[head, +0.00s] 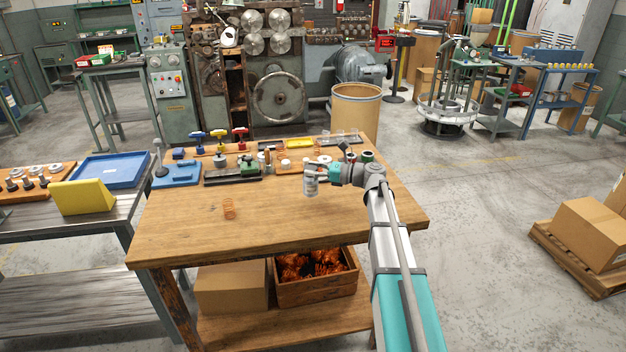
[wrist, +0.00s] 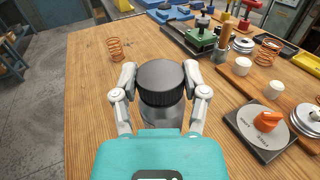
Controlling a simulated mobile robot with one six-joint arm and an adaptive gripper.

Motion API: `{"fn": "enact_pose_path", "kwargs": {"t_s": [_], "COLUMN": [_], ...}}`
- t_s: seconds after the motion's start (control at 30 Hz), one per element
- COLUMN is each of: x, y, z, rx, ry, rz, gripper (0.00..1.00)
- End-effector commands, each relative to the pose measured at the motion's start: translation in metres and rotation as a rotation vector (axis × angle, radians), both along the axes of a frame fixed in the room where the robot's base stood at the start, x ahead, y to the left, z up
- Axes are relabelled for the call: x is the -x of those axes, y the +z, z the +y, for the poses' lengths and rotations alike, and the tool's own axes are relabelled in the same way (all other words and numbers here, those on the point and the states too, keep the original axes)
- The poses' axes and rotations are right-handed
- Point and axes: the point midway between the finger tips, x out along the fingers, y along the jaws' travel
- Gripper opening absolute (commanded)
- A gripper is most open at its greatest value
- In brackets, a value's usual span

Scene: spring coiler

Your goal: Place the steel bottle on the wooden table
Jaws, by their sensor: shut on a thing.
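The wooden table (head: 190,220) stands in the middle of the head view, and its bare wood also shows in the wrist view (wrist: 85,100). My gripper (head: 322,174) is over the table's right half. In the wrist view my gripper (wrist: 160,88) has its two fingers closed on either side of the steel bottle (wrist: 161,80), which has a dark ribbed cap. The bottle (head: 311,187) looks upright in the head view. Its base is hard to make out, so I cannot tell whether it touches the table.
A copper spring (head: 229,208) stands on the table left of my gripper. A dial with an orange knob (wrist: 267,122) and small white cups (wrist: 242,66) lie to the right in the wrist view. Tools crowd the table's back edge; its front left is mostly clear.

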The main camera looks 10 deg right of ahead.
Motion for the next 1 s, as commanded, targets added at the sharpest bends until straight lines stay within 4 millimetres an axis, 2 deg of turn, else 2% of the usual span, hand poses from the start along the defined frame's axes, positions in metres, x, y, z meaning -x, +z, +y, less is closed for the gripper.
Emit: {"fn": "enact_pose_path", "kwargs": {"t_s": [0.13,0.43,1.0], "x": [-0.008,-0.006,-0.006], "y": [-0.012,-0.035,-0.040], "z": [0.001,0.001,0.002], "rx": [-0.001,-0.001,-0.001], "ry": [0.000,0.000,0.000], "rz": [0.000,0.000,0.000], "gripper": [0.00,0.00,0.00]}}
